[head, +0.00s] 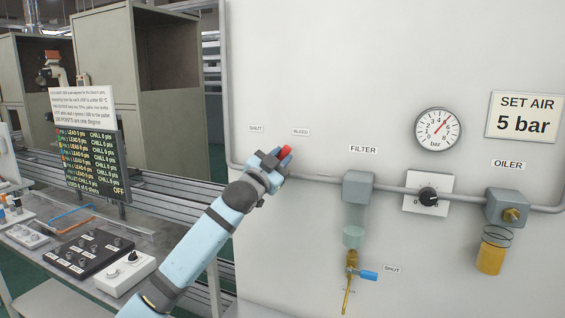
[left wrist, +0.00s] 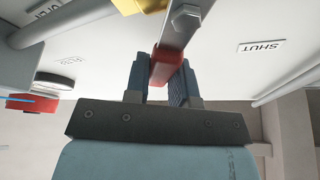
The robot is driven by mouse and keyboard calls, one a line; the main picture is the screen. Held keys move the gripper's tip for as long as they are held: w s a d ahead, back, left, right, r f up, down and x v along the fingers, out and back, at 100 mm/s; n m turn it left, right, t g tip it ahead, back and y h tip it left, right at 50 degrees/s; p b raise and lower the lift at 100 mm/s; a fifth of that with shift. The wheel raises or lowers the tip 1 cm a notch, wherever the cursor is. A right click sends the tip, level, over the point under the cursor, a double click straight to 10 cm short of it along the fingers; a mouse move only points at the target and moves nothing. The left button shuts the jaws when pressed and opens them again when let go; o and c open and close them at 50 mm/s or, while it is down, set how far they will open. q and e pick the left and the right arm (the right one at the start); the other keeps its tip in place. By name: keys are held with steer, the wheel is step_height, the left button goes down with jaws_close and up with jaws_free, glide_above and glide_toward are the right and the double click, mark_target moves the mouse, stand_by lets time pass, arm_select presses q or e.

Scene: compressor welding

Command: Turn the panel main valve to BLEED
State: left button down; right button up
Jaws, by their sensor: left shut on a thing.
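The panel main valve's red-tipped handle (head: 286,151) shows just below the BLEED label (head: 301,132). The SHUT label (head: 256,129) is to its left. My left gripper (head: 279,157) is shut on the handle and hides most of the valve in the head view. In the left wrist view, the handle's red grip (left wrist: 165,66) sits between the two blue fingers (left wrist: 160,82). Its metal lever runs up to a hex bolt (left wrist: 187,17), with a bit of brass body (left wrist: 137,5) beside it. My right gripper is not in view.
A grey pipe (head: 315,178) runs right along the white panel to the filter (head: 358,187), a regulator knob (head: 428,196) and the oiler (head: 507,207). A blue-levered drain valve (head: 363,274) hangs below the filter. A gauge (head: 438,129) is above. A bench (head: 150,235) stands left.

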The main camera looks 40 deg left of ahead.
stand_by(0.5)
arm_select(q)
steer(key=c, duration=1)
jaws_free()
steer(key=shift+o, duration=0.2)
steer(key=b+v, duration=0.2)
steer(key=v, duration=1.1)
steer(key=shift+s+b, duration=0.4)
steer(key=shift+f, duration=0.15)
